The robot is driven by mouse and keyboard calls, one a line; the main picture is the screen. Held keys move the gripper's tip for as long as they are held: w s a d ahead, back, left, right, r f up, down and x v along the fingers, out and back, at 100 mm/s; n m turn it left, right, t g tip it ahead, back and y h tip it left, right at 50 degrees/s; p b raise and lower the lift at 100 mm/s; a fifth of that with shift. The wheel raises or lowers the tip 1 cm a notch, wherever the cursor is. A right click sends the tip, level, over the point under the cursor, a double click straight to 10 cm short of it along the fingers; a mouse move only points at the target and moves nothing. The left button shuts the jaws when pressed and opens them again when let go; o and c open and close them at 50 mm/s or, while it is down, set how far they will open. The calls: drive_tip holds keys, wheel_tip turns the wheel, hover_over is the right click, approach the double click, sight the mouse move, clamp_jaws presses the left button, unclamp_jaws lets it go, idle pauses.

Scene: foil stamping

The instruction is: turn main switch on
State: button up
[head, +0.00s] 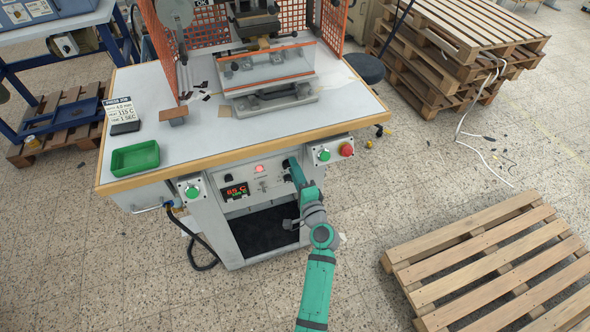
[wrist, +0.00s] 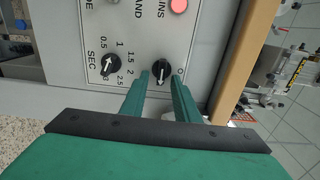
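The main switch appears to be the black rotary knob (wrist: 161,71) on the front panel, in the wrist view. Its white mark runs up and down in the picture, and a partly covered "0" stands to its right. My gripper (wrist: 160,76) has its two green fingers apart, one on each side of this knob; I cannot tell if they touch it. In the head view my gripper (head: 288,166) is at the panel's upper right and hides the knob. The lamp by the "MAINS" label (wrist: 179,6) glows red, and it also glows in the head view (head: 259,169).
The panel's lit display (head: 236,191) reads about 85 C. A second black knob (wrist: 110,65), marked SEC, is close beside my fingers. A green button (head: 324,155) and a red button (head: 347,150) sit to the right. The tabletop edge (head: 230,154) overhangs the panel.

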drive_tip(key=v, duration=1)
drive_tip(key=shift+s+d, duration=0.15)
drive_tip(key=shift+s, duration=0.25)
